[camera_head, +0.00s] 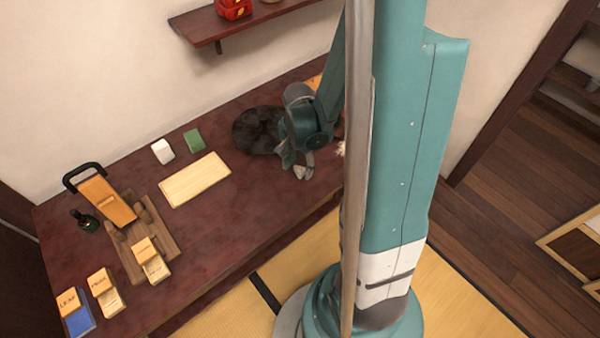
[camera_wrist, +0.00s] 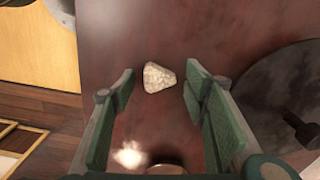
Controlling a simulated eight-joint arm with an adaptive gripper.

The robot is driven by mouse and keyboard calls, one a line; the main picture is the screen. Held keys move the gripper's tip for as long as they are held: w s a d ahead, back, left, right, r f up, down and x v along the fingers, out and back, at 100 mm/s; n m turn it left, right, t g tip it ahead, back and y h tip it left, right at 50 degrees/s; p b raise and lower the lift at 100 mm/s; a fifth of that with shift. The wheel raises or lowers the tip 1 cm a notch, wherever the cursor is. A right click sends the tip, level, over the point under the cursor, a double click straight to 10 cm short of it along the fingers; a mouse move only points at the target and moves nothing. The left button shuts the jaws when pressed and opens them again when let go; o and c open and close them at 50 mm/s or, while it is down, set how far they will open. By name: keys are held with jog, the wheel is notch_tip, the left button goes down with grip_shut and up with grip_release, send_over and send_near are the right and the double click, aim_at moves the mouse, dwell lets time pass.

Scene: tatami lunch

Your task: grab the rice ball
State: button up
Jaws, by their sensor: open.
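The rice ball (camera_wrist: 159,77) is a pale, speckled, rounded triangle lying on the dark red table (camera_wrist: 210,40). In the wrist view it shows in the gap between my fingertips, nearer the right one, with no clear contact. My gripper (camera_wrist: 160,92) is open and empty, its green fingers pointing down at the table. In the head view my gripper (camera_head: 297,160) is over the table's right part, and a small pale shape at its fingertips seems to be the rice ball, partly hidden. I cannot tell the exact height of the fingertips.
A dark round pan-like thing (camera_head: 255,130) lies just left of my gripper; it is at right in the wrist view (camera_wrist: 280,85). A small white fluffy thing (camera_wrist: 129,156) lies nearby. A pale board (camera_head: 195,180) and several blocks stand further left.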

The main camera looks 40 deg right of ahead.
aim_at(299, 169)
jog(key=shift+f, duration=0.1)
dwell(0.5)
jog(key=c, duration=1)
jog(key=shift+r+p, duration=1.55)
jog(key=shift+r, duration=3.45)
